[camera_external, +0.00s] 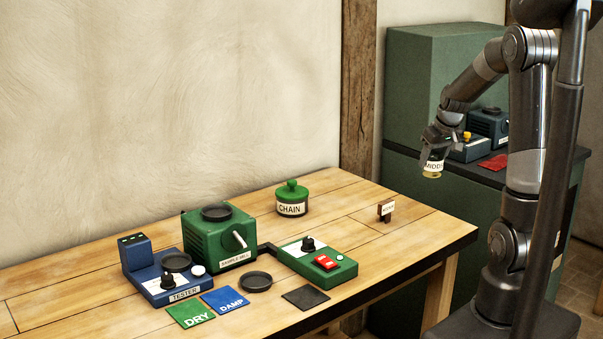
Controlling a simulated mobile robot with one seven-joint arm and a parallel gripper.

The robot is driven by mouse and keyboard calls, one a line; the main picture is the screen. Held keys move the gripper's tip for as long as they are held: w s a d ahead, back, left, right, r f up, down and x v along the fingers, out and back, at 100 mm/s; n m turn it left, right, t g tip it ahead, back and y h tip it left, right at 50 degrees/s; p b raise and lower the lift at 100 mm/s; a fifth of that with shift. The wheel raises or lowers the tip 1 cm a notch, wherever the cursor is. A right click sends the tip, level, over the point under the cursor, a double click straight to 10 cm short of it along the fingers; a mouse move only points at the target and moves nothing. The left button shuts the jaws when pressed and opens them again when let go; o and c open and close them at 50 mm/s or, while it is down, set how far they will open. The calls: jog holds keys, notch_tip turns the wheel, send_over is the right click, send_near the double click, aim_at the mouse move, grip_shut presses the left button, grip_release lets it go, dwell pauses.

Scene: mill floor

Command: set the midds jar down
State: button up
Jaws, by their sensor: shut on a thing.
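My gripper (437,138) is shut on the midds jar (433,167), a small jar with a pale label reading MIDDS and a yellowish bottom. The jar hangs upright in the air, to the right of the wooden table's back right part in the picture and in front of the green cabinet. My fingers hide the jar's top. A small brown stand (385,211) with a pale label stands on the wooden table (425,222) near its right end; its lettering is too small to read surely.
A green CHAIN jar (292,199), green sample mill (218,238), blue tester (160,276), green switch box (316,262), black dish (257,281) and DRY (190,313) and DAMP (225,299) mats occupy the table. A dark counter (400,158) behind holds blue devices and a red mat (494,162). Table space around the brown stand is clear.

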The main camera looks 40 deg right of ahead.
jog(key=s+d+m, duration=0.1)
jog(key=s+d, duration=0.2)
jog(key=s, duration=0.1)
jog(key=shift+w+a+f, duration=1.3)
jog(key=shift+w+f, duration=0.1)
jog(key=shift+f, duration=0.5)
jog(key=shift+w+a+f, duration=1.35)
jog(key=shift+f, duration=0.5)
jog(key=shift+w+a+f, duration=1.3)
jog(key=shift+w+f, duration=0.1)
jog(key=shift+f, duration=0.5)
jog(key=shift+f, duration=0.2)
jog(key=o, duration=1.2)
jog(key=v, duration=1.2)
jog(key=s+a+r+n, duration=0.1)
jog(key=s+a+r, duration=0.2)
jog(key=s+a, duration=0.2)
jog(key=s+a+r+n+t, duration=0.1)
jog(key=s+a+r, duration=0.2)
jog(key=s+a, duration=0.2)
jog(key=s+a+r+n+y, duration=0.1)
jog(key=s+a+r, duration=0.3)
jog(key=s, duration=0.4)
jog(key=shift+s+a+n, duration=0.3)
jog(key=shift+s+a, duration=0.05)
jog(key=shift+a, duration=0.45)
